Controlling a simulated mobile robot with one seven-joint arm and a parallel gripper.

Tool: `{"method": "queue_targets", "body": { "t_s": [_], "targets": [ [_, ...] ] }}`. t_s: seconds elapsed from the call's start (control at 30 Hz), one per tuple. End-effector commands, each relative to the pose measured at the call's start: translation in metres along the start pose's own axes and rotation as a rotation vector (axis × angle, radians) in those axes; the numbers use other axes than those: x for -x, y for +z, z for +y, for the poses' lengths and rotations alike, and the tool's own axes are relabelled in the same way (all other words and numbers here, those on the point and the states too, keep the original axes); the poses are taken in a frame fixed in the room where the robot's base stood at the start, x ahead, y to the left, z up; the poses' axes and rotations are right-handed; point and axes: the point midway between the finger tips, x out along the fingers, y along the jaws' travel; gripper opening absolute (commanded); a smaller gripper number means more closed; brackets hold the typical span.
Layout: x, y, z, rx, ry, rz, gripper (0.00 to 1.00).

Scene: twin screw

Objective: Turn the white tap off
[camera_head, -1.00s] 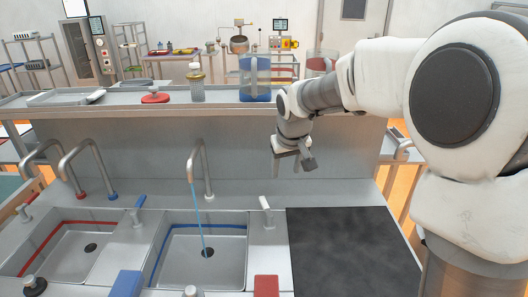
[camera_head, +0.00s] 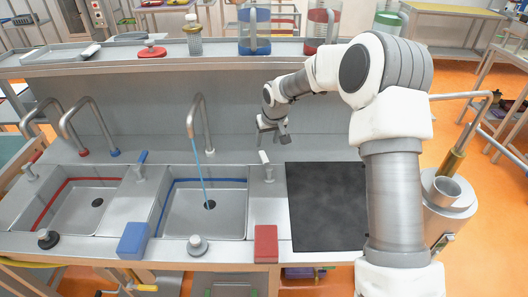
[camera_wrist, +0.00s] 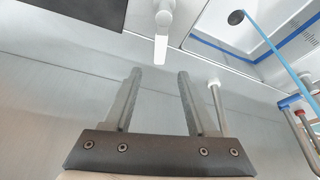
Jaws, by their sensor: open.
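The white tap handle (camera_head: 264,158) stands on the counter just right of the blue-lined sink, its white lever tilted up and slightly left. Blue water (camera_head: 200,175) runs from the central spout (camera_head: 203,115) into that sink. My gripper (camera_head: 272,142) is open and empty, above and behind the white handle, apart from it. In the wrist view the white handle (camera_wrist: 161,45) lies ahead of the open gripper (camera_wrist: 159,75), roughly in line with the gap between the fingers. Nothing is between the fingers.
A blue tap handle (camera_head: 140,168) stands between the sinks, left of the running water. A red-lined sink (camera_head: 92,205) is at left. A black mat (camera_head: 325,205) lies right of the white handle. Blue (camera_head: 133,240) and red (camera_head: 266,243) blocks sit at the front edge.

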Motion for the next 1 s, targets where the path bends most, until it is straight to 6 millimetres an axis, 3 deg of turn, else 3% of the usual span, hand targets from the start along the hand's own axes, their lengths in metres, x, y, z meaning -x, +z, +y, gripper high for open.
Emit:
{"method": "queue_targets", "body": {
  "t_s": [0.3, 0.5, 0.97, 1.0],
  "targets": [
    [-0.058, 0.001, -0.001, 0.001, -0.001, -0.003, 0.57],
    [-0.081, 0.000, 0.000, 0.000, 0.000, 0.000, 0.57],
    [-0.091, 0.000, 0.000, 0.000, 0.000, 0.001, 0.57],
    [-0.091, 0.000, 0.000, 0.000, 0.000, 0.001, 0.52]
  ]
}}
